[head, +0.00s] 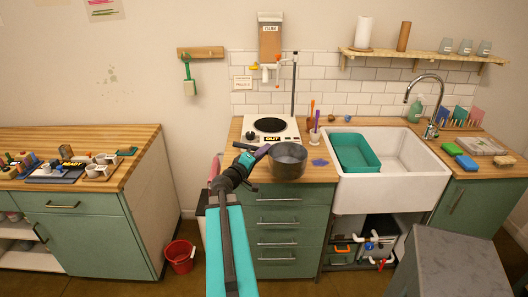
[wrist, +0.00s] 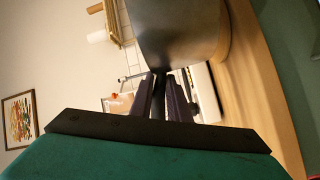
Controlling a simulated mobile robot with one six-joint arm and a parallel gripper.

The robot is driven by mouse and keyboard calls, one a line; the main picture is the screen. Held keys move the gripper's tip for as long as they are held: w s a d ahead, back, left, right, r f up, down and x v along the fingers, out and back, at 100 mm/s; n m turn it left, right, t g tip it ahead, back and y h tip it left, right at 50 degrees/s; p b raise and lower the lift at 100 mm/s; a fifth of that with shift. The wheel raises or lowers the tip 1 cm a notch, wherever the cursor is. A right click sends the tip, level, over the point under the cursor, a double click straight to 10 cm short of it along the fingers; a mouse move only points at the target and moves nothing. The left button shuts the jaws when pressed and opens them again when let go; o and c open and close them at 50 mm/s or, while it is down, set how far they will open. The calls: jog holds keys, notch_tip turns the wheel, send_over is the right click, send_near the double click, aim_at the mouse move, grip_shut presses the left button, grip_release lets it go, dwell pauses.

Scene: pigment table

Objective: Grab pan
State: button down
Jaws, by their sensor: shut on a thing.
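A dark metal pan (head: 288,161) is at the front of the wooden counter, just in front of the hot plate in the head view. My gripper (head: 262,152) is at the pan's left side, where its handle is. In the wrist view the pan (wrist: 178,32) fills the top middle, and my gripper (wrist: 160,80) is shut on its dark handle. Most of the handle is hidden between the jaws. I cannot tell whether the pan's base touches the counter.
The white hot plate (head: 270,128) stands behind the pan. A cup with a purple tool (head: 315,136) stands to its right. Further right is the white sink (head: 398,165) with a teal basin (head: 353,152). A red bucket (head: 180,256) is on the floor.

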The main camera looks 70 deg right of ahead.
jog(key=a, duration=0.1)
jog(key=a+p, duration=0.1)
jog(key=a, duration=0.1)
jog(key=shift+s+a+r, duration=0.1)
jog(key=shift+s+r, duration=0.25)
jog(key=shift+s+a+p, duration=0.2)
jog(key=shift+a+p, duration=0.55)
jog(key=shift+p, duration=3.2)
jog(key=shift+s+a+p, duration=0.15)
jog(key=shift+a+p, duration=0.4)
jog(key=shift+p, duration=1.4)
